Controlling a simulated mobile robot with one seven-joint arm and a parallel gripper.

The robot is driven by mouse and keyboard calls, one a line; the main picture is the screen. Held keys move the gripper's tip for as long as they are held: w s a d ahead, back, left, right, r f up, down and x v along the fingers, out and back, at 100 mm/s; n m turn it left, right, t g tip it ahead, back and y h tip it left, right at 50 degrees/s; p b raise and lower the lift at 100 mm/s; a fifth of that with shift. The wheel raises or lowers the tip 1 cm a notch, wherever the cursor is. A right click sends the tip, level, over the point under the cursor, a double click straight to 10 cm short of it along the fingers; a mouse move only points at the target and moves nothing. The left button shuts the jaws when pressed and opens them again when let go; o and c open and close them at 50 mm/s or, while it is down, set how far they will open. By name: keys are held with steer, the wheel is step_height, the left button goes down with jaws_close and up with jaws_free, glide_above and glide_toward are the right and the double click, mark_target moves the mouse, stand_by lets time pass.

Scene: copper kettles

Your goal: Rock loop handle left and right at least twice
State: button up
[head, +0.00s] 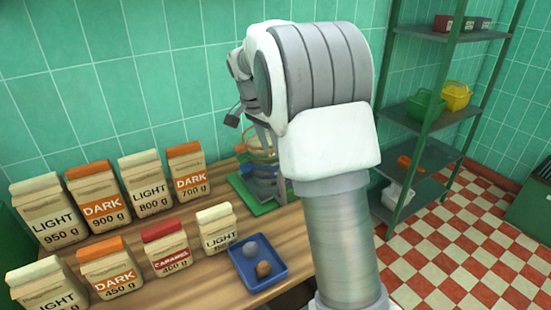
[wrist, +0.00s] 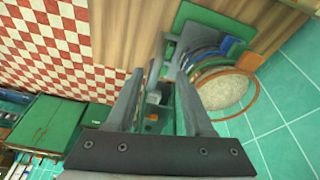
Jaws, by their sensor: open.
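A device with a green base (wrist: 196,22), a grey body and several coloured curved bands stands at the back of the table. In the head view this device (head: 262,168) is partly hidden behind my arm. In the wrist view a brown-orange ring (wrist: 257,98) curves around a pale round part (wrist: 222,92), beside blue and green bands. I cannot tell which loop is the handle. My gripper (wrist: 165,76) is open, its two fingers apart near the grey body, with nothing seen held between them. Whether a finger touches the device is unclear.
Several labelled paper bags (head: 101,205) stand in two rows on the wooden table (head: 215,278). A blue tray (head: 277,281) holds two small round things. A green metal shelf (head: 437,110) with bins stands at right on a red-and-white checked floor.

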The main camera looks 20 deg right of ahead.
steer(key=shift+v, duration=0.9)
steer(key=shift+r, duration=0.1)
